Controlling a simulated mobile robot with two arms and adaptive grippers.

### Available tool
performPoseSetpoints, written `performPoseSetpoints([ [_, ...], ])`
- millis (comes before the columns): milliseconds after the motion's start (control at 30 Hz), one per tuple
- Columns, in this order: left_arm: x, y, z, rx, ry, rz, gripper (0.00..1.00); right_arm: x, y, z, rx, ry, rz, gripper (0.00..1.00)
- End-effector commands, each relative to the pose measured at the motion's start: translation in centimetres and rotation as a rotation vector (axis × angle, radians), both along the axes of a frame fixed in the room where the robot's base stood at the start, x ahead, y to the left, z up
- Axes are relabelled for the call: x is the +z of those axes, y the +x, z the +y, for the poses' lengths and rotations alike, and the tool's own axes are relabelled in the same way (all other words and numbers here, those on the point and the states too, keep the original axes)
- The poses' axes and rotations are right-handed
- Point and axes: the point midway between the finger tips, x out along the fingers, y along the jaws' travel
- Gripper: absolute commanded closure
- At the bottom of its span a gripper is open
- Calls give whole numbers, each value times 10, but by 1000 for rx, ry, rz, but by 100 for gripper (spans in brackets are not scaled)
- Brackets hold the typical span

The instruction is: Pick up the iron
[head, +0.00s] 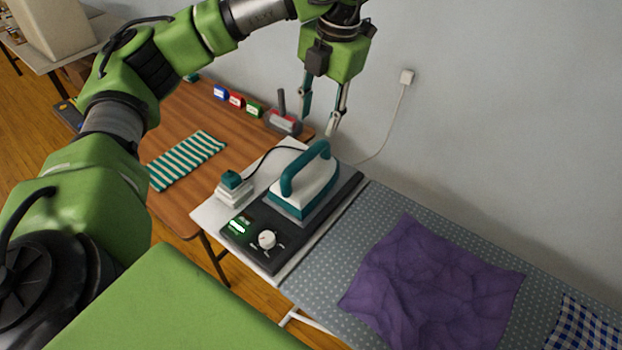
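The iron (304,188) has a white body with a teal handle and teal lower edge. It stands on a dark station (283,243) with a round white dial and a small lit green display. My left gripper (319,118) hangs above and behind the iron, pointing down, with its two fingers apart and nothing between them. Its fingertips are close to the handle in the picture but apart from it. My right gripper is not in view.
A grey dotted ironing board (329,272) with a crumpled purple cloth (436,284) extends right. A wooden table (184,207) holds a striped cloth (187,160) and small coloured items. A cord runs to a wall socket (407,76).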

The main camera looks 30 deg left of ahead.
Motion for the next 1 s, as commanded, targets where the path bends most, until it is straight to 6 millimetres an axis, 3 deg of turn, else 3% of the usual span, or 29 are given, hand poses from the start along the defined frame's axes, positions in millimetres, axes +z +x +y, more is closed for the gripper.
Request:
performPoseSetpoints([
  [500, -70, 0, 19, 12, 16, 6, 62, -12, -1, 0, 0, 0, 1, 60],
  [700, -81, 0, 21, 10, 15, 3, 62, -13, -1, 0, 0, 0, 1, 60],
  [1000, -112, 3, 26, 11, 17, 9, 62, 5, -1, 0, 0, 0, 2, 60],
])
